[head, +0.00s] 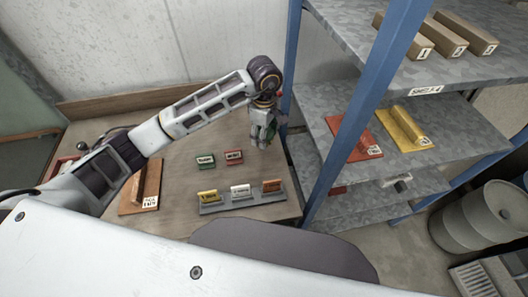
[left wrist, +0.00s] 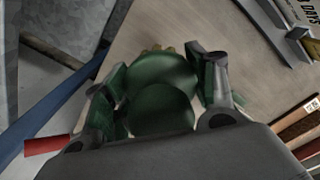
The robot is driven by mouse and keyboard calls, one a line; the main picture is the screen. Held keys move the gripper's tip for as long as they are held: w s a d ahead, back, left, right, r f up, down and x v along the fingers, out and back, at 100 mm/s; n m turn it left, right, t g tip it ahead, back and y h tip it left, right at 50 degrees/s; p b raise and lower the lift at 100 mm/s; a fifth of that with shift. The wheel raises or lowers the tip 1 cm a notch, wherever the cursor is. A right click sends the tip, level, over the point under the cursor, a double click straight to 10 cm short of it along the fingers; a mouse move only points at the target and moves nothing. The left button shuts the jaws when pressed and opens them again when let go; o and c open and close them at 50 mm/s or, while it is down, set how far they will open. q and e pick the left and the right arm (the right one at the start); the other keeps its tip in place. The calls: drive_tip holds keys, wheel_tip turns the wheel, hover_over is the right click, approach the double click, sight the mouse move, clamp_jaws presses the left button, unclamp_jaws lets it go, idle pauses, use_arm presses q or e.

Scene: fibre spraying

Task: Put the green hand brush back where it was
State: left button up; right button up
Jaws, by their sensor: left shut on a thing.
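My left gripper (head: 263,132) is over the far right part of the wooden bench (head: 180,205), close to the blue shelf post. It is shut on the green hand brush (left wrist: 162,108), which fills the space between the two fingers in the left wrist view. Only the brush's rounded green body shows clearly, with a bit of tan bristle beyond it. In the head view the brush is mostly hidden by the fingers. I cannot tell whether it touches the bench. My right gripper is not in view.
A grey tray (head: 250,203) holds yellow, white and orange blocks. A blue post (head: 366,100) and grey shelves with red (head: 356,140) and yellow floats (head: 404,127) stand to the right.

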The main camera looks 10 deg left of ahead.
use_arm(q)
drive_tip(key=p, duration=0.1)
hover_over(264, 155)
drive_tip(key=shift+f, duration=2.7)
drive_tip(key=shift+f, duration=0.1)
drive_tip(key=shift+f+p, duration=0.35)
drive_tip(key=shift+f, duration=1.4)
drive_tip(key=shift+f, duration=0.15)
drive_tip(key=o, duration=1.4)
drive_tip(key=shift+o, duration=0.2)
